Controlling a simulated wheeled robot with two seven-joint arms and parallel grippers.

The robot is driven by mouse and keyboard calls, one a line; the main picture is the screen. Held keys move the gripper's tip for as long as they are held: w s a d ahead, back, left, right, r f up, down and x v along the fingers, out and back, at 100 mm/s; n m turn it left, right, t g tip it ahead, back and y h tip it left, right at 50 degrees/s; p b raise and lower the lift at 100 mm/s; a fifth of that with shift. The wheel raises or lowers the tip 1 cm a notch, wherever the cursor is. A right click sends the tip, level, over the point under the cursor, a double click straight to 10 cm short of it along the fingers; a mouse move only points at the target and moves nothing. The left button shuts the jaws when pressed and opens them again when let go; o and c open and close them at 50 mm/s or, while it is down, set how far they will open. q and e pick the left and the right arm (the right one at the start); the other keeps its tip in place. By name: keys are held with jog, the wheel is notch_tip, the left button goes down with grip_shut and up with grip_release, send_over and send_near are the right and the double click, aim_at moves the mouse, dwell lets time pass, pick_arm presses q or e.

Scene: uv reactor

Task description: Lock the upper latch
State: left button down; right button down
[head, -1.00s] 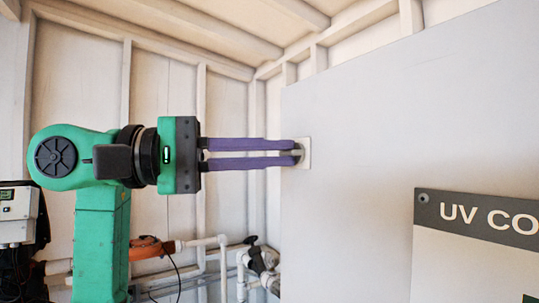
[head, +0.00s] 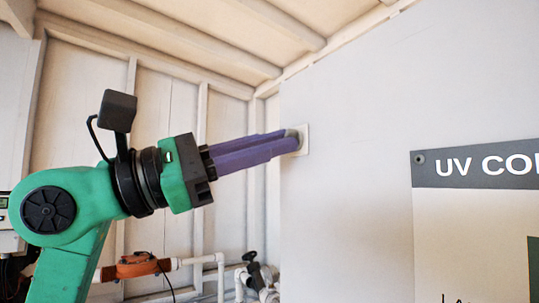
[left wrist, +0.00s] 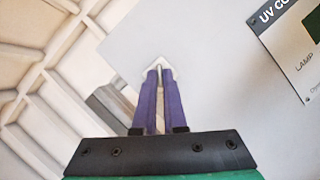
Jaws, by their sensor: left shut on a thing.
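The upper latch (head: 303,140) is a small pale plate on the grey panel, near the panel's left edge. My left gripper (head: 292,137) reaches it from the left with its long purple fingers, and the fingertips are at the plate. The gripper is shut on the latch's knob, which the fingertips mostly hide. In the left wrist view the latch plate (left wrist: 157,66) shows as a tilted pale square behind the fingertips (left wrist: 160,72), with a thin grey part between them. My right gripper is in neither view.
The large grey panel (head: 370,90) fills the right side, with a UV sign (head: 470,165) on it. White pipes (head: 222,265) and an orange fitting (head: 137,266) are low at the left. The wooden wall and ceiling lie behind my arm.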

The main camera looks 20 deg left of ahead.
pick_arm(q)
jog(key=shift+s+d+f+n+t+y+b, duration=0.2)
jog(key=shift+n+t+y, duration=0.45)
jog(key=shift+n, duration=1.15)
jog(key=shift+w+a+r+n+t+y+b, duration=0.1)
jog(key=shift+n+t+y+b, duration=0.25)
jog(key=shift+n+t, duration=1)
jog(key=shift+s+d+f+n+t+y+b, duration=0.1)
jog(key=shift+d+n+t+y+b, duration=0.3)
jog(key=shift+n, duration=1.85)
jog(key=shift+a+n+y, duration=0.25)
jog(key=shift+n+y, duration=0.05)
jog(key=c, duration=1)
grip_release()
